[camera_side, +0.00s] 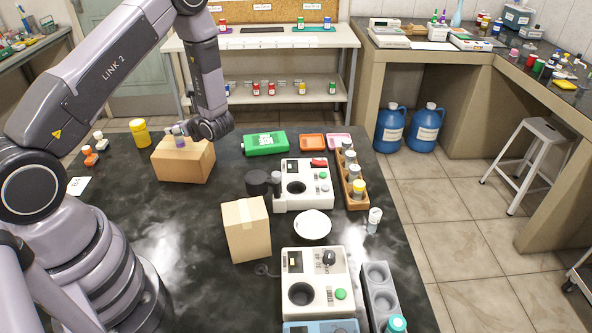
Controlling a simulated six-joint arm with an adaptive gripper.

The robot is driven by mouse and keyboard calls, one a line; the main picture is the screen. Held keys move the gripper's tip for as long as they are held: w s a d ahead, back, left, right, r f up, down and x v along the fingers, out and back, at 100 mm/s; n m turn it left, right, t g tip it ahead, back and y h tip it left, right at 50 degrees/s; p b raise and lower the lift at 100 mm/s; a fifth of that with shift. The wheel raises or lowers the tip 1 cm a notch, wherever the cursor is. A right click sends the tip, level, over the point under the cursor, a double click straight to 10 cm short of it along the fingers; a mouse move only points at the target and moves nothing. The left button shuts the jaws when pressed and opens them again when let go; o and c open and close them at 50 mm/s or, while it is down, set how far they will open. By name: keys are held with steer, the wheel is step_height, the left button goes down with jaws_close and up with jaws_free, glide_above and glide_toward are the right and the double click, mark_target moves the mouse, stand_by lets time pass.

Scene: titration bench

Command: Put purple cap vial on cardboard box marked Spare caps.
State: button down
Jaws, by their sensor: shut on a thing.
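A small vial with a purple cap (178,131) is at the top of the rear cardboard box (184,165). My gripper (184,131) comes in from the right, low over that box, and is shut on the vial. The fingers are small and partly hidden by the wrist. I cannot tell whether the vial's base touches the box top. A second cardboard box (247,229) stands nearer the middle of the bench. No marking can be read on either box.
A yellow-lidded jar (140,132) stands just left of the rear box. A green container (265,143) lies to its right. White bench devices (304,185), a white dish (312,225) and a wooden vial rack (352,182) fill the right side. Dark bench left of the nearer box is clear.

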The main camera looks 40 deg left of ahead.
steer(key=c, duration=0.8)
jaws_free()
steer(key=shift+r, duration=0.1)
steer(key=s+v, duration=0.1)
steer(key=v, duration=1)
steer(key=s+d+r+n+g+h, duration=0.1)
steer(key=s+d+r+n+h, duration=0.15)
steer(key=s+r+n, duration=0.35)
steer(key=s+d+r+n+h, duration=0.1)
steer(key=d+r+n+h, duration=0.15)
steer(key=r, duration=0.65)
steer(key=s+d+r+n+t+h, duration=0.7)
steer(key=s+d+r+n+h, duration=0.1)
steer(key=s+d+r, duration=0.1)
steer(key=shift+s+d+r+t, duration=0.15)
steer(key=shift+s+d+t, duration=0.15)
steer(key=shift+s+d, duration=0.65)
steer(key=shift+s+a+n, duration=0.25)
steer(key=shift+s+a, duration=0.05)
